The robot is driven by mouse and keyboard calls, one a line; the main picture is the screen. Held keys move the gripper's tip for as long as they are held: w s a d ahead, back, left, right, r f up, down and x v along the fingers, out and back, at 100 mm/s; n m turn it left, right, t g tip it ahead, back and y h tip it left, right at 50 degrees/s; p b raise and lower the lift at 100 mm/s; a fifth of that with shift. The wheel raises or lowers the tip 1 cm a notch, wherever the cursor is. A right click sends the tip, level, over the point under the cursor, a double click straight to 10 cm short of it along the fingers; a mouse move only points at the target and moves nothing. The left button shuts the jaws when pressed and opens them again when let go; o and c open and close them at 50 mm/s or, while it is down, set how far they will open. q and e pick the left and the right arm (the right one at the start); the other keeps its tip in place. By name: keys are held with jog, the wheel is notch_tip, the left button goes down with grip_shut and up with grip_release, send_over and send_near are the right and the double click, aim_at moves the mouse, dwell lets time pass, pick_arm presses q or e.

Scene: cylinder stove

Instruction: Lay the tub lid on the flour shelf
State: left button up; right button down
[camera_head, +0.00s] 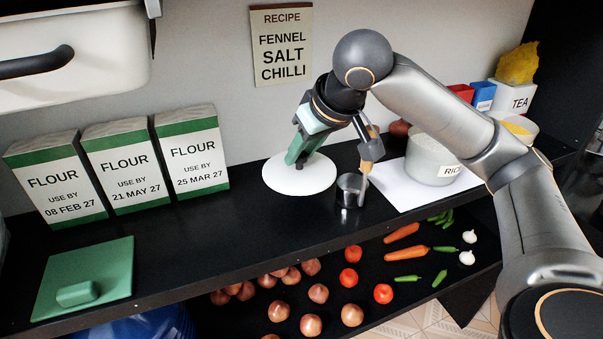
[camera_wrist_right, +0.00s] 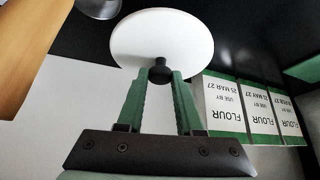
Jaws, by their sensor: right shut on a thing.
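A round white lid (camera_head: 298,178) with a small dark knob is near the middle of the black flour shelf (camera_head: 250,215), right of the flour packs. My right gripper (camera_head: 301,155) is over it, pointing down. The right wrist view shows its green fingers (camera_wrist_right: 160,74) shut on the dark knob, with the white disc (camera_wrist_right: 165,35) beyond. The lid looks about level, at or close above the shelf; I cannot tell whether it touches. The open rice tub (camera_head: 436,160) stands to the right. My left gripper is not in view.
Three flour packs (camera_head: 122,158) stand at the left, with a green square lid (camera_head: 85,278) in front. A metal cup (camera_head: 349,190) with a wooden-handled tool (camera_head: 368,153) is close right of the white lid. Vegetables (camera_head: 405,232) lie on a lower shelf.

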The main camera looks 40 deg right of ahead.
aim_at(303, 167)
jog(key=shift+w+d+f, duration=0.25)
jog(key=shift+w+f, duration=0.25)
jog(key=shift+f, duration=0.15)
jog(key=f, duration=0.1)
jog(key=f+b, duration=0.1)
jog(key=f, duration=0.1)
jog(key=shift+w+d+f, duration=0.15)
jog(key=shift+w+d, duration=0.05)
jog(key=shift+w, duration=0.15)
jog(key=shift+f, duration=0.3)
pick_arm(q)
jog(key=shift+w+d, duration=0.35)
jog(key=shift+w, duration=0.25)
pick_arm(e)
jog(key=c, duration=0.6)
grip_release()
jog(key=shift+f, duration=0.15)
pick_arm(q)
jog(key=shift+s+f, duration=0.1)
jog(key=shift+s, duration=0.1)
pick_arm(e)
jog(key=shift+o, duration=0.2)
